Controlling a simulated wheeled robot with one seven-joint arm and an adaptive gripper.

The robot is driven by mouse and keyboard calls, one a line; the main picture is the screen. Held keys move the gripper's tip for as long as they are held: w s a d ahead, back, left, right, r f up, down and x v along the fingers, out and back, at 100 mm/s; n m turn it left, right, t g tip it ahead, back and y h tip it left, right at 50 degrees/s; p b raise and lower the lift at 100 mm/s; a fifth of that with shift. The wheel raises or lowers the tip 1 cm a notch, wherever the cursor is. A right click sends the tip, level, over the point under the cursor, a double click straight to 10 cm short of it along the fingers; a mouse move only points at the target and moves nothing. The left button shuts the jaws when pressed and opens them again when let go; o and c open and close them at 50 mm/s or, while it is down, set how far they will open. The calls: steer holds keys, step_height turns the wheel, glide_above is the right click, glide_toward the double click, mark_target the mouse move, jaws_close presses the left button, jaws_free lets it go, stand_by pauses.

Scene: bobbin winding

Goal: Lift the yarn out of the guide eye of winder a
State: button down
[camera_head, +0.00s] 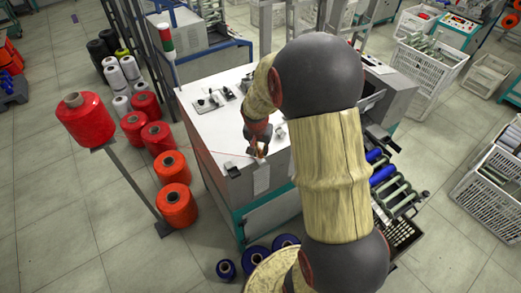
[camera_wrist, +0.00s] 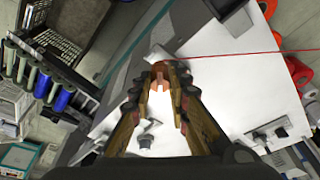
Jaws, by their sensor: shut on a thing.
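The winder (camera_head: 205,118), a white-topped machine with a grey and teal body, stands in the middle of the head view. My gripper (camera_head: 258,149) is low over its front edge; in the wrist view its fingertips (camera_wrist: 164,73) are close together. Red yarn (camera_wrist: 235,54) runs from the right to the fingertips, and my gripper is shut on it. A small pale block (camera_wrist: 157,53) lies just beyond the tips. I cannot make out the guide eye or whether the yarn is still inside it. The head view shows a thin stretch of yarn left of my gripper.
A red yarn cone (camera_head: 85,117) stands on a post left of the winder, with more red cones (camera_head: 174,204) on the floor. A rack with green and blue rollers (camera_head: 397,188) is at the right. Small fittings (camera_head: 212,101) sit on the winder top.

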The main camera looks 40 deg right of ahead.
steer(key=shift+a+b+x, duration=0.2)
steer(key=shift+b+x, duration=0.8)
steer(key=shift+x, duration=0.15)
steer(key=shift+s, duration=0.15)
steer(key=shift+w+d+p+v, duration=0.15)
steer(key=shift+p+v, duration=0.2)
steer(key=shift+v, duration=0.4)
steer(key=shift+w+d+p+v, duration=0.15)
steer(key=shift+p+v, duration=0.2)
steer(key=shift+v, duration=0.4)
steer(key=shift+s+r, duration=0.1)
steer(key=shift+r, duration=0.1)
steer(key=shift+d+p+v, duration=0.15)
steer(key=shift+p+v, duration=0.2)
steer(key=shift+v, duration=0.3)
steer(key=shift+d+p+v, duration=0.1)
steer(key=shift+p+v, duration=0.2)
steer(key=shift+v, duration=0.35)
